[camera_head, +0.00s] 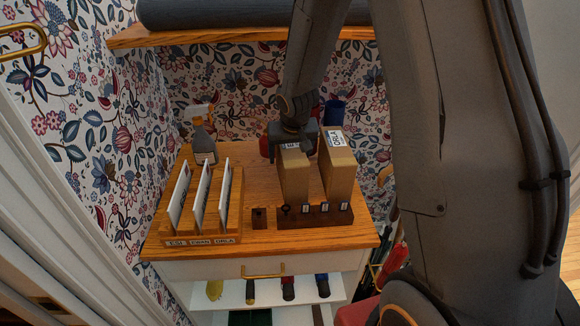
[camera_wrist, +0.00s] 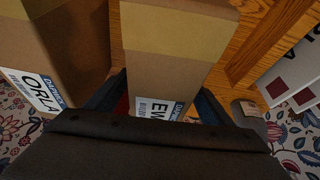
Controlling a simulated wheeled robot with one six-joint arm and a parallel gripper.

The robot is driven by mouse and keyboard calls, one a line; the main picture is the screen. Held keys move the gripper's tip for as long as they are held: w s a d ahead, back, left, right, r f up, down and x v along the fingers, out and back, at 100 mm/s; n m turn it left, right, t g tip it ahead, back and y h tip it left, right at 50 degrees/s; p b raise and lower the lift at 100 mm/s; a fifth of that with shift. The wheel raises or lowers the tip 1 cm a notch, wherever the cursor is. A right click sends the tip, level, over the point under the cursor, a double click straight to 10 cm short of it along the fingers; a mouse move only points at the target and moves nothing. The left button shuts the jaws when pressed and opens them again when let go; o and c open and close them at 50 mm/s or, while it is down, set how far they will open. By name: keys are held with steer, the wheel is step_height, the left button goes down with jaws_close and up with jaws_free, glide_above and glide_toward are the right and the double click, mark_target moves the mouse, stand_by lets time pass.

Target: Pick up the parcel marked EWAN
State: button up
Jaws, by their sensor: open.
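The parcel marked EWAN (camera_wrist: 175,65) is a tall brown carton with a tan tape band and a white label (camera_wrist: 158,108), the end of its name hidden by my gripper. In the head view this parcel (camera_head: 293,178) stands upright on the wooden cabinet top (camera_head: 260,236). My gripper (camera_head: 292,141) is open over its top, and in the wrist view one finger shows on each side of it. I cannot tell whether the fingers touch it.
A parcel marked ORLA (camera_head: 338,172) stands close on the right. A dark low stand (camera_head: 318,218) with small tags is at the parcels' front. A wooden letter rack (camera_head: 202,233) and a spray bottle (camera_head: 203,145) are on the left. A shelf (camera_head: 240,32) runs above.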

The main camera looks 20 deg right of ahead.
stand_by(0.4)
steer(key=c, duration=1.4)
steer(key=shift+r, duration=0.15)
